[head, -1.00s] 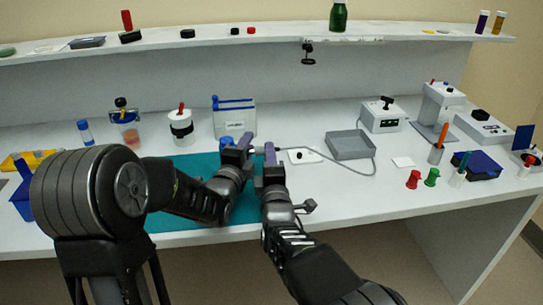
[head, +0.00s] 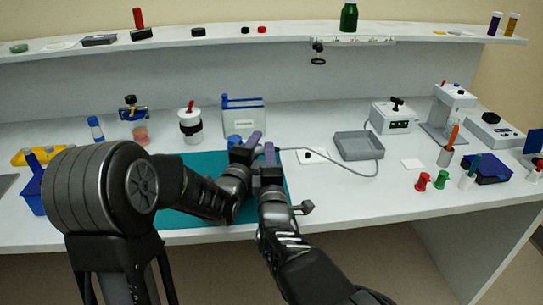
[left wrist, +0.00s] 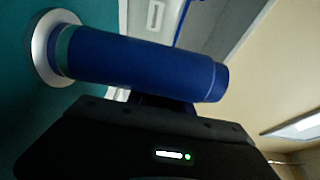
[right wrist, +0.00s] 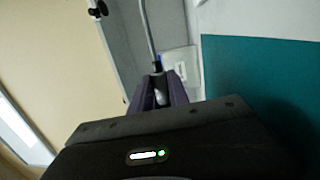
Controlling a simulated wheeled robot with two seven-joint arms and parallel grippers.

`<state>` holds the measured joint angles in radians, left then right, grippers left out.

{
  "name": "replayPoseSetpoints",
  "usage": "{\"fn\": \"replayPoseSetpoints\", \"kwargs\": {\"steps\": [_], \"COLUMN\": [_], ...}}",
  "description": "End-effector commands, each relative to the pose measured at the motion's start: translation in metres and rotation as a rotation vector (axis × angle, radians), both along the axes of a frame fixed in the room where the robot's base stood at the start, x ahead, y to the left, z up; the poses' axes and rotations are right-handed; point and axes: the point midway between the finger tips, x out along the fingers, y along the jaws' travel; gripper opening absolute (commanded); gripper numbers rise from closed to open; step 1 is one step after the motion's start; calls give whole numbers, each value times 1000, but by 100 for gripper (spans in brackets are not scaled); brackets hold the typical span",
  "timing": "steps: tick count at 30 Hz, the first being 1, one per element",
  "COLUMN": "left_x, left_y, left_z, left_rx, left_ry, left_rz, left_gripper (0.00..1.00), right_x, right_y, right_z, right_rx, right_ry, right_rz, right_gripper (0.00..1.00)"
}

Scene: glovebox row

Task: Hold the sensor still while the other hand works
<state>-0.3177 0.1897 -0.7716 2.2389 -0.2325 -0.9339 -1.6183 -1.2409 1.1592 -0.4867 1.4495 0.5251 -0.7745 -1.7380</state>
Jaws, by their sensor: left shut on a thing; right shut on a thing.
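A blue cylinder with a pale round base, apparently the sensor, shows large in the left wrist view (left wrist: 140,62). Its blue top shows at the back of the teal mat in the head view (head: 233,140). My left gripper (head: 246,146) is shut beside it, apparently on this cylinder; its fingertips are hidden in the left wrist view. My right gripper (head: 268,158) is close by on the right. I cannot tell whether the cable end touches the sensor.
The cable runs past a white plate (head: 322,157) and grey tray (head: 372,146) to a white meter box (head: 386,121). A rack (head: 245,120) and white jar (head: 190,128) stand behind the teal mat (head: 190,236).

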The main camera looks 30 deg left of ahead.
Motion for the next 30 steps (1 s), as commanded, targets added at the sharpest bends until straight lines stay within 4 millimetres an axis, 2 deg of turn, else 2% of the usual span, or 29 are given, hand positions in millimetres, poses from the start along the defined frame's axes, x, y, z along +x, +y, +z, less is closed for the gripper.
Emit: {"fn": "replayPoseSetpoints", "kwargs": {"steps": [7,8,17,30], "left_x": [1,1,1,2], "left_y": [-2,-2,-3,-4], "left_z": [0,0,0,1], "left_rx": [0,0,0,0], "left_ry": [-1,-1,-1,-1], "left_rz": [-4,-4,-6,-9], "left_gripper": [0,0,0,0], "right_x": [-3,-3,-4,-13], "right_y": [4,4,5,1], "right_z": [0,0,0,0], "right_rx": [-1,-1,-1,0], "right_ry": [0,0,0,0], "right_rz": [6,6,8,10], "right_gripper": [0,22,47,47]}}
